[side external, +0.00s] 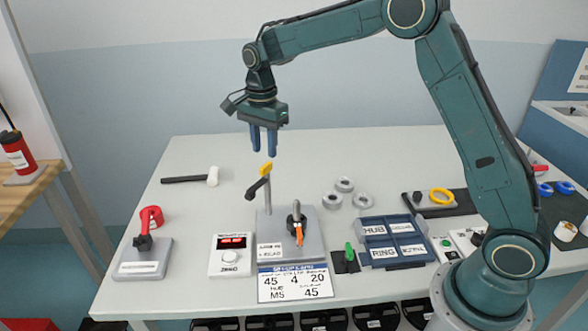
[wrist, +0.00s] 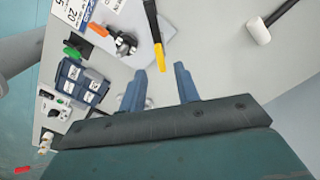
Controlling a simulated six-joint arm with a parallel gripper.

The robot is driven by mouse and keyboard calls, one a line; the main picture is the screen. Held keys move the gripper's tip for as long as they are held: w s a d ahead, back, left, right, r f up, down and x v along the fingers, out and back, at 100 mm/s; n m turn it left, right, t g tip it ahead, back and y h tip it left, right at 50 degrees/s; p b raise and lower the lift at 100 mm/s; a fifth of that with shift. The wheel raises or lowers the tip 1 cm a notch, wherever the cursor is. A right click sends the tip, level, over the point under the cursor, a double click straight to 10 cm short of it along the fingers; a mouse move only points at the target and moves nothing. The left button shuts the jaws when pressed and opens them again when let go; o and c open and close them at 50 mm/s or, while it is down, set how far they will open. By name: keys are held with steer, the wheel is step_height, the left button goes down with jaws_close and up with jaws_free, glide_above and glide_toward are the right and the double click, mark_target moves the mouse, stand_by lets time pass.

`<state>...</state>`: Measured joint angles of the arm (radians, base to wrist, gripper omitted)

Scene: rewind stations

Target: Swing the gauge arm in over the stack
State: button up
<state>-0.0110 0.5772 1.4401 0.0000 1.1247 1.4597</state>
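The gauge arm (side external: 258,187) is a dark bar with a yellow end (side external: 267,170), mounted on a grey post at the back left of the grey base plate (side external: 268,235). It lies off to the side of the stack (side external: 297,222), a dark part with an orange piece on an upright spindle. My gripper (side external: 264,150) hangs fingers down above the yellow end, open and empty. In the wrist view the dark bar (wrist: 151,20) and its yellow end lie just beyond the gap between my fingertips (wrist: 159,70), apparently not touched.
To the right are grey rings (side external: 345,186), a blue labelled bin tray (side external: 393,238) and a green-handled item (side external: 347,257).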

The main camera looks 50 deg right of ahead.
mark_target(265, 165)
steer(key=shift+f, duration=2.45)
jaws_close()
